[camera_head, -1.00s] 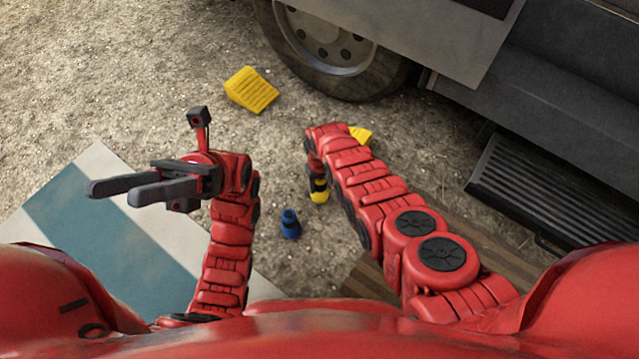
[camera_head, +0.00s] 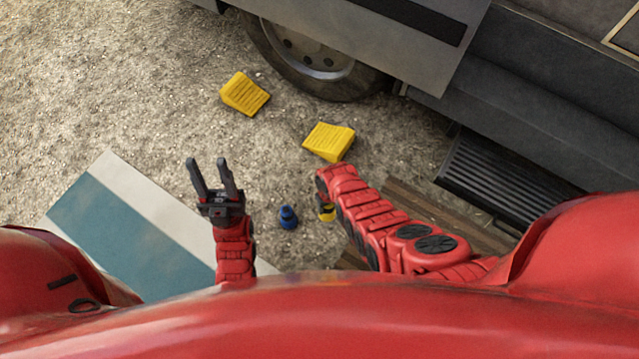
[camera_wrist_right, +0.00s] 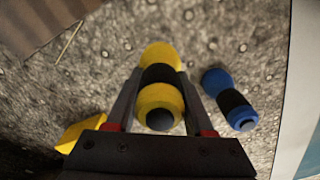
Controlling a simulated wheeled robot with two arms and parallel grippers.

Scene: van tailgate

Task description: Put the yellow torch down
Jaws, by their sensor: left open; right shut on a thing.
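The yellow torch (camera_wrist_right: 160,97) has a black band around its middle. In the right wrist view it lies between the two fingers of my right gripper (camera_wrist_right: 162,100), which is shut on it. In the head view only a small yellow part of the torch (camera_head: 327,214) shows beside my right arm, and that gripper is mostly hidden behind the arm. I cannot tell whether the torch touches the ground. My left gripper (camera_head: 211,172) is open and empty, its fingers pointing up the picture, left of the blue torch.
Two yellow wheel chocks (camera_head: 245,93) (camera_head: 329,141) lie near the van's wheel (camera_head: 310,60). A striped mat (camera_head: 130,215) is at left, a black step (camera_head: 495,180) at right.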

